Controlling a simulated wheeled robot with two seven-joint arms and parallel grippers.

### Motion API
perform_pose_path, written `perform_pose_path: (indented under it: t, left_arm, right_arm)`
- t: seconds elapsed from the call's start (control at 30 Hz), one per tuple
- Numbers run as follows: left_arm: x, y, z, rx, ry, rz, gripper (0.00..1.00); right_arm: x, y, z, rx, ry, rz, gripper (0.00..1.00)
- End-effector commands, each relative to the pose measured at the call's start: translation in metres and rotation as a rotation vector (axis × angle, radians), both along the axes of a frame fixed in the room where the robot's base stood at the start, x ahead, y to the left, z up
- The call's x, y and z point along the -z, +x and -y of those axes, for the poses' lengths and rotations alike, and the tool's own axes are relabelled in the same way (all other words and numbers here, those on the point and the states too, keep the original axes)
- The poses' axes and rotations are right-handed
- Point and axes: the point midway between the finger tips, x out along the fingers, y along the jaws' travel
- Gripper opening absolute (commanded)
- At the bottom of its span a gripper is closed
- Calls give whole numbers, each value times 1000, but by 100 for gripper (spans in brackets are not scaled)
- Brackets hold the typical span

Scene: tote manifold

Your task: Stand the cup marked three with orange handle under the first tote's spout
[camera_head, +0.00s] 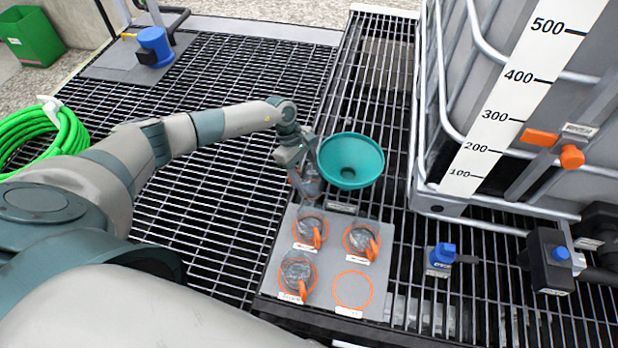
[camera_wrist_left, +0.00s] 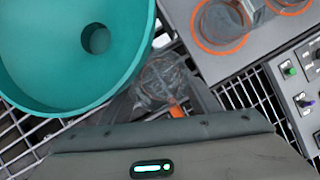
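My left gripper (camera_head: 297,160) is over the grating, just left of a teal funnel (camera_head: 352,160). A clear cup with an orange handle (camera_head: 308,184) is at its fingertips. In the left wrist view this cup (camera_wrist_left: 160,80) sits between the fingers, which appear closed on it, with its handle toward the gripper. Its marking cannot be read. Three similar cups (camera_head: 308,228) stand in orange rings on a grey plate (camera_head: 328,262); the near right ring (camera_head: 352,290) is empty. A tote (camera_head: 510,100) with a level scale stands at right, with a black, blue-topped valve (camera_head: 550,262) at its base. My right gripper is out of view.
The funnel is close beside the gripper and also fills the upper left of the wrist view (camera_wrist_left: 60,45). A small blue-topped valve (camera_head: 440,258) sits on the grating right of the plate. A green hose (camera_head: 40,135) lies at left. Open grating lies behind the arm.

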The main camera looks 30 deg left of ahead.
Motion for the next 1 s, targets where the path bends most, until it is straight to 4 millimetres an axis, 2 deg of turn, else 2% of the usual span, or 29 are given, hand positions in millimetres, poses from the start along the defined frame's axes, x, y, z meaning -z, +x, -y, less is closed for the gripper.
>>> perform_pose_path:
  t: [0.57, 0.77, 1.0]
  left_arm:
    - [-5, 1, -1, 0, 1, 1, 71]
    - [-27, 3, -12, 0, 1, 3, 71]
    - [-66, 5, -29, -1, 1, 4, 71]
  right_arm:
    - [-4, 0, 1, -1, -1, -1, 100]
    - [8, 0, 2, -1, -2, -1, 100]
    - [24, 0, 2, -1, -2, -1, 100]
